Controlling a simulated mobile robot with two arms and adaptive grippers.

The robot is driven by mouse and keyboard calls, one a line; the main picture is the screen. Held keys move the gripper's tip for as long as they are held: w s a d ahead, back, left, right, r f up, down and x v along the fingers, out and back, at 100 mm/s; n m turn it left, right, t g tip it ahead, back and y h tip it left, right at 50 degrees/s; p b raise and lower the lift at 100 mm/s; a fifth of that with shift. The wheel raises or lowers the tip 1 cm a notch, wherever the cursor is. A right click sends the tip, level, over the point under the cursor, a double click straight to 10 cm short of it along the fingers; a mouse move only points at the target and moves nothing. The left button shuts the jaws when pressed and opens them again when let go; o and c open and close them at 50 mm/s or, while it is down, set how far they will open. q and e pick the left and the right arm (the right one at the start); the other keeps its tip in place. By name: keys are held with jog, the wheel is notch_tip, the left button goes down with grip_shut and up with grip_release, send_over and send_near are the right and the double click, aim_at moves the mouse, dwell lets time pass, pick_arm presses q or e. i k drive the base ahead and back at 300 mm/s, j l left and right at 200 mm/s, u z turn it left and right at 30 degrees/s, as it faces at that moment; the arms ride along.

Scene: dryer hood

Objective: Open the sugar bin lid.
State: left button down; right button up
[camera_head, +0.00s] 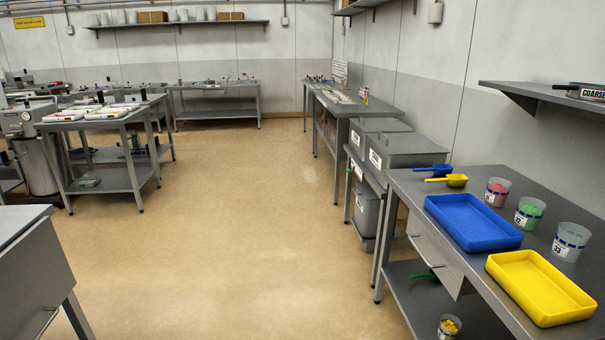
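Two grey lidded bins stand on a rack along the right wall: a nearer bin (412,150) and a farther bin (378,125). Both lids look closed. A white label shows on the side of each, but the text is too small to read, so I cannot tell which is the sugar bin. Another grey bin (367,210) sits on the level below, partly hidden by the rack and the table. Neither of my grippers is in view.
A steel table (408,190) at the right holds a blue tray (472,222), a yellow tray (541,287), two scoops (456,180) and several cups (529,212). A wall shelf (540,92) juts out above. The tan floor (225,220) in the middle is clear. More tables stand left.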

aim_at(410, 144)
jog(key=i, duration=2.05)
jog(key=i+j+z, duration=0.15)
jog(key=i+z, duration=0.3)
jog(key=i, duration=0.2)
jog(key=i+j+z, duration=0.45)
jog(key=i, duration=0.2)
jog(key=i+j+z, duration=0.45)
jog(key=i+j, duration=0.1)
jog(key=i, duration=0.05)
